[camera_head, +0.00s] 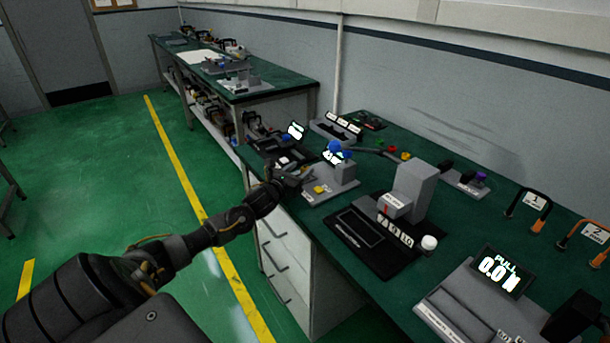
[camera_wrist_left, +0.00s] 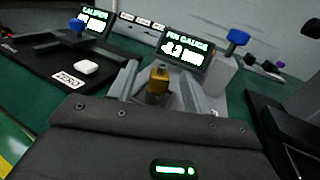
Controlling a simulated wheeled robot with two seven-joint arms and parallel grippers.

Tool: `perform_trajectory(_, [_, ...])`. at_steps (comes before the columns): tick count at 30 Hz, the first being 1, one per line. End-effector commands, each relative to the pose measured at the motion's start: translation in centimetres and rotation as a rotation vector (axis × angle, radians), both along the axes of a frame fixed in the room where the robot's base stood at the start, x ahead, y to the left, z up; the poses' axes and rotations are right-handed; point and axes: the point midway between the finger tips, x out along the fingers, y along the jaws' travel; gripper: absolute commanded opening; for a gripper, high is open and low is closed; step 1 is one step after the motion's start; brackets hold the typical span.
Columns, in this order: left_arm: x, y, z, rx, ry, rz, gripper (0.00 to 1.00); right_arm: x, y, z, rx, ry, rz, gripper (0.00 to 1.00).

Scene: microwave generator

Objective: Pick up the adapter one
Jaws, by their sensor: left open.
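My left gripper (camera_head: 290,179) is open over the green bench, beside a grey gauge fixture (camera_head: 345,174). A small brass-coloured block (camera_head: 319,189) sits on the fixture's base. In the left wrist view this block (camera_wrist_left: 158,80) appears between the two spread fingers of my left gripper (camera_wrist_left: 160,82); I cannot tell whether either finger touches it. No readable label marks the block as adapter one.
A blue-knobbed gauge post (camera_wrist_left: 236,42) and a lit gauge display (camera_wrist_left: 185,50) stand close to the fingers. A black mat with a grey press (camera_head: 412,190) is to the right, then a pull tester (camera_head: 470,300) and numbered orange-and-black handles (camera_head: 537,202).

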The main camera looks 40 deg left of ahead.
Motion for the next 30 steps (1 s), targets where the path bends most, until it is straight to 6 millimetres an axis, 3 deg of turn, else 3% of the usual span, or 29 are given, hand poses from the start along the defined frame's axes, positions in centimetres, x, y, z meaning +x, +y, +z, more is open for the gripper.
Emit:
perform_trajectory(9, [4.2, 0.3, 0.0, -0.001, -0.003, 0.003, 0.49, -0.4, -2.0, -2.2, -0.027, 0.007, 0.005, 0.45])
perform_trajectory(20, [5.0, 0.4, 0.3, 0.000, 0.000, 0.002, 0.48, 0.2, -2.8, -2.1, -0.036, -0.003, 0.008, 0.45])
perform_trajectory(30, [4.9, 0.4, 0.3, 0.000, -0.001, 0.002, 0.03, -0.1, -2.1, -2.2, -0.028, 0.002, 0.005, 0.45])
